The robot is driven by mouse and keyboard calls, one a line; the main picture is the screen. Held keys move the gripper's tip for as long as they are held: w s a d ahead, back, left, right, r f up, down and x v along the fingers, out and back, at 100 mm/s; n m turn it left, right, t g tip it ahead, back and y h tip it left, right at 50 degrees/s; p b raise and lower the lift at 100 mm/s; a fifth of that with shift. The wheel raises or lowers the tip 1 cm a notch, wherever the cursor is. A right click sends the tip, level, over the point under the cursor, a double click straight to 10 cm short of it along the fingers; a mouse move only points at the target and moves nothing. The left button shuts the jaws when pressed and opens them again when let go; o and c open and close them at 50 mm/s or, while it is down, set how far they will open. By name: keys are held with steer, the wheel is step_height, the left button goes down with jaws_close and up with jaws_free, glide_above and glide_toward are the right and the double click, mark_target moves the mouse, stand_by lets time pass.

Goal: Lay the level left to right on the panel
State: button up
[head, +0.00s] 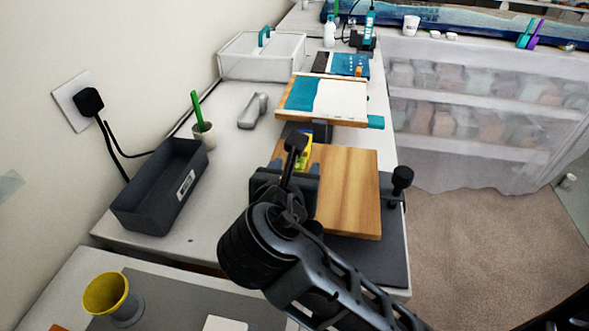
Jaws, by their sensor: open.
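A wooden panel (348,190) lies flat on a dark stand with black knobs, on the near part of the bench. A small yellow level (305,152) shows at the panel's far left part, mostly hidden behind my gripper. Its visible part runs roughly front to back. My gripper (287,180) is over the panel's left side, at or just above the level. It is open. My arm hides its fingertips, so I cannot tell whether they touch the level.
A dark grey bin (160,190) and a cup with a green stick (203,132) stand left. A teal-and-white board (322,98) lies beyond the panel, with a grey tool (253,111) beside it. A clear box (262,56) stands farther back. A yellow cup (108,293) is at lower left.

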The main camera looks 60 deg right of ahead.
steer(key=v, duration=1.2)
steer(key=shift+p, duration=0.4)
steer(key=shift+s, duration=0.15)
